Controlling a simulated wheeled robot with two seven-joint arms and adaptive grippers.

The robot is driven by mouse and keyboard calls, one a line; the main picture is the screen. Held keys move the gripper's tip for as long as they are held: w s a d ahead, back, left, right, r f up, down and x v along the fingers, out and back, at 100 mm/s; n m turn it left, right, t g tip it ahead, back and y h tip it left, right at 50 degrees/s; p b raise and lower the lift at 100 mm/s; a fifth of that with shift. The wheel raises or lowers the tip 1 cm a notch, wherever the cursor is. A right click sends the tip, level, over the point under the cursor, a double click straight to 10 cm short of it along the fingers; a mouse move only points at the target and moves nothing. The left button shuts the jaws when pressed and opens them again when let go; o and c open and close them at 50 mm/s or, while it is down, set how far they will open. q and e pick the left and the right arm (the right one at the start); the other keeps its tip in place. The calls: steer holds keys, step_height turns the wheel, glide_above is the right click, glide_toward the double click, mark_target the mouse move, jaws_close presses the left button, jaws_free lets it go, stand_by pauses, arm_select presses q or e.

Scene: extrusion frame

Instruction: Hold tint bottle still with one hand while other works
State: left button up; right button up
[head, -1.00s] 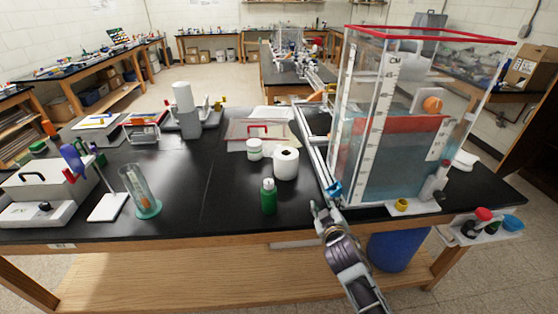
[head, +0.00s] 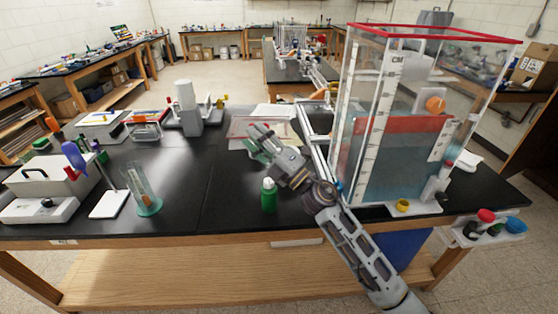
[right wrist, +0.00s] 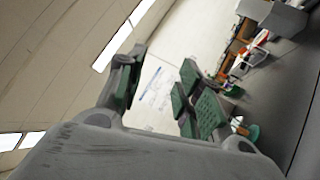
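The green bottle (head: 268,195) with a pale green cap stands upright on the black bench top near its front edge; I take it to be the tint bottle. My right gripper (head: 257,143) is above the bench, behind and above the bottle in the head view, and apart from it. Its fingers are spread with nothing between them, as the right wrist view (right wrist: 158,85) shows. The bottle does not show in the right wrist view. My left gripper is in neither view.
A clear tank (head: 385,150) with blue liquid and a red rim stands right of my right arm, beside a metal rail. A glass cylinder (head: 143,190) and a white stand (head: 110,204) are at left. The bench between cylinder and bottle is clear.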

steer(key=s+a+f+n+g+h, duration=0.4)
steer(key=a+n+g, duration=0.5)
steer(key=n+g, duration=0.65)
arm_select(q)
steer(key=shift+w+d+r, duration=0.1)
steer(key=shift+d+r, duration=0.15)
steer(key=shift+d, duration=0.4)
arm_select(e)
steer(key=w+d+f+n+t+h, duration=0.1)
steer(key=w+d+f+h, duration=0.1)
steer(key=d+h, duration=0.3)
steer(key=w+d+f+n+t+h, duration=0.1)
steer(key=w+d+f+n+h, duration=0.1)
steer(key=d, duration=0.8)
steer(key=w+f+h, duration=0.1)
steer(key=w+h, duration=0.1)
steer(key=h, duration=0.1)
steer(key=shift+w+f+t, duration=0.3)
steer(key=shift+w+t, duration=0.05)
steer(key=shift+w, duration=0.05)
